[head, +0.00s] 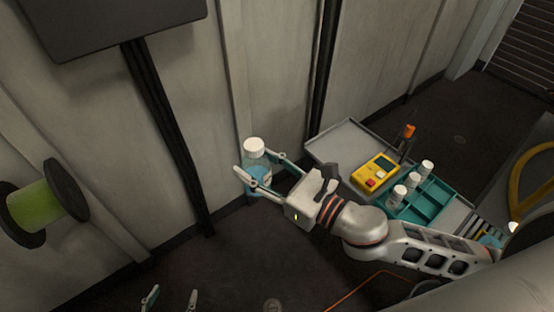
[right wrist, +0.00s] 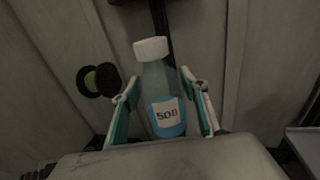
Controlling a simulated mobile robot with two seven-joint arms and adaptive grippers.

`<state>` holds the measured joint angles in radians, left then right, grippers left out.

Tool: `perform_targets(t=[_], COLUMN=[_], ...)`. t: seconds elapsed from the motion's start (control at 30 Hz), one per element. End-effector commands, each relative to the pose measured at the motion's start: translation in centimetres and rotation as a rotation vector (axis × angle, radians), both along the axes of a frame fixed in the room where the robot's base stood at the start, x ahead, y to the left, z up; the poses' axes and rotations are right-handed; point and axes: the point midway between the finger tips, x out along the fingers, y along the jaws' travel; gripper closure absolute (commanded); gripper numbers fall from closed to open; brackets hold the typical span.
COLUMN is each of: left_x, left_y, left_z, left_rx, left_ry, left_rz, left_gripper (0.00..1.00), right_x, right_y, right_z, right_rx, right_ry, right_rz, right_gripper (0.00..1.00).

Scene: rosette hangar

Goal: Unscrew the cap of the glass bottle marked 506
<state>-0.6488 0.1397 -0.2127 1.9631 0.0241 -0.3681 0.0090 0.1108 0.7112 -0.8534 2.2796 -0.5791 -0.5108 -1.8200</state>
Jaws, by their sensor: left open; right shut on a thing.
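The glass bottle marked 506 (right wrist: 158,90) has a white cap (right wrist: 151,49) on its top and blue liquid in its lower part. Its label faces the right wrist camera. My right gripper (head: 262,174) is shut around the body of the bottle, which it holds up in the air, slightly tilted. The bottle (head: 254,157) and its cap (head: 253,145) stand clear above the fingers in the head view. My left gripper (head: 170,299) shows only its two fingertips at the bottom edge. They are apart and empty, well below and left of the bottle.
A grey tray table (head: 335,143) on the right holds a yellow meter (head: 375,172), an orange-handled tool (head: 408,131) and a teal rack (head: 434,200) with several white-capped bottles. A green cable spool (head: 40,206) is at the left wall. A dark panel (head: 120,22) hangs at upper left.

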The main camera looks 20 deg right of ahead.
Motion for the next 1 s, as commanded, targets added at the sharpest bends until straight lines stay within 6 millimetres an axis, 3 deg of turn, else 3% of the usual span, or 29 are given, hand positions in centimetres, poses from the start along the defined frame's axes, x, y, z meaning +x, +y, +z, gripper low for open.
perform_targets(t=[0.07, 0.1, 0.17, 0.27, 0.47, 0.77, 1.0], left_x=[0.0, -0.1, 0.0, 1.0, 6.1, 15.2, 21.0], left_y=[0.0, 0.1, 0.0, -0.5, -3.9, -10.8, -16.3], left_z=[-0.1, -0.2, -0.2, 0.3, 3.2, 10.5, 17.9], left_rx=[0.001, 0.002, 0.003, -0.001, -0.021, -0.025, -0.001], left_ry=[0.002, 0.003, 0.003, -0.015, -0.107, -0.302, -0.472], left_rz=[0.000, 0.000, -0.002, -0.015, -0.090, -0.263, -0.411], left_gripper=[0.37, 0.44, 0.60, 0.60, 0.60, 0.60, 0.60], right_x=[0.1, 0.1, 0.0, 0.0, 0.0, 0.0, 0.0], right_y=[0.5, 0.7, 0.9, 1.0, 1.0, 1.0, 1.0], right_z=[0.2, 0.0, 0.0, 0.1, 0.1, 0.1, 0.1], right_rx=[-0.002, -0.002, -0.003, -0.002, -0.002, -0.001, -0.001], right_ry=[-0.004, -0.002, -0.001, 0.000, -0.001, -0.002, -0.002], right_rz=[0.020, 0.027, 0.034, 0.039, 0.038, 0.038, 0.038], right_gripper=[0.95, 1.00, 1.00, 1.00, 1.00, 1.00, 1.00])
